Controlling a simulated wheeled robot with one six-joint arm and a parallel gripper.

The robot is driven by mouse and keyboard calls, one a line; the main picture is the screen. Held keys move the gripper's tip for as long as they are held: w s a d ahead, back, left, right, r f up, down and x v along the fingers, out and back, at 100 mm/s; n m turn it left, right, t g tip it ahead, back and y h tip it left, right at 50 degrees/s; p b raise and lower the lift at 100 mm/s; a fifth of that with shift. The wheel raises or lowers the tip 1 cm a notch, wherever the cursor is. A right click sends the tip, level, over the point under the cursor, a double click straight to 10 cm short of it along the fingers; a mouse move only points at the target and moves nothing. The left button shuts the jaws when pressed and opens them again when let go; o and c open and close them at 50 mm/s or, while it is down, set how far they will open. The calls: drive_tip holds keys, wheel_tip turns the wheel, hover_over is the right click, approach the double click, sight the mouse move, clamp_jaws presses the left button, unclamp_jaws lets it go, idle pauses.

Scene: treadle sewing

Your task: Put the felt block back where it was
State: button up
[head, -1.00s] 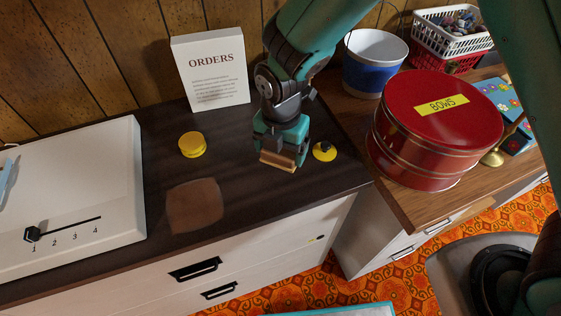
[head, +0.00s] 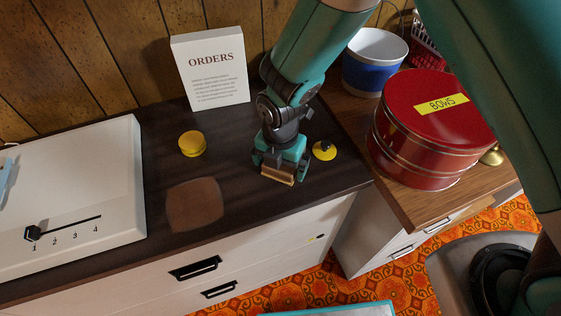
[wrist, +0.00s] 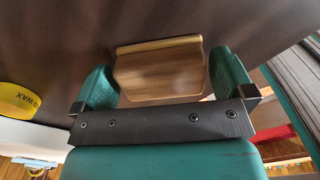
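The felt block (head: 278,174) is a small wooden block with a pale tan strip along one edge. My gripper (head: 279,169) is shut on it over the dark cabinet top. In the wrist view the block (wrist: 160,72) sits between the two teal fingers (wrist: 160,85), its tan strip at the far edge. The head view does not clearly show whether the block touches the top. A lighter brown rounded-square patch (head: 195,205) lies on the cabinet top, left of and nearer than the gripper.
A yellow round tin (head: 192,144) stands left of the gripper, and a yellow disc with a black knob (head: 324,150) close right. An ORDERS sign (head: 210,70) stands behind. A white machine (head: 75,190) fills the left; a red BOWS tin (head: 435,130) stands right.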

drive_tip(key=shift+r, duration=0.1)
wheel_tip(320, 180, up, 12)
drive_tip(key=s+d+r+m+y, duration=0.2)
drive_tip(key=s+d+r+m, duration=0.3)
drive_tip(key=m, duration=0.6)
drive_tip(key=s+d+r+m+y, duration=0.2)
drive_tip(key=s+d+r+m, duration=0.4)
drive_tip(key=s+r+m, duration=0.4)
drive_tip(key=shift+s+d+m+b, duration=0.2)
drive_tip(key=shift+s+m+b, duration=0.1)
drive_tip(key=shift+s+m, duration=0.65)
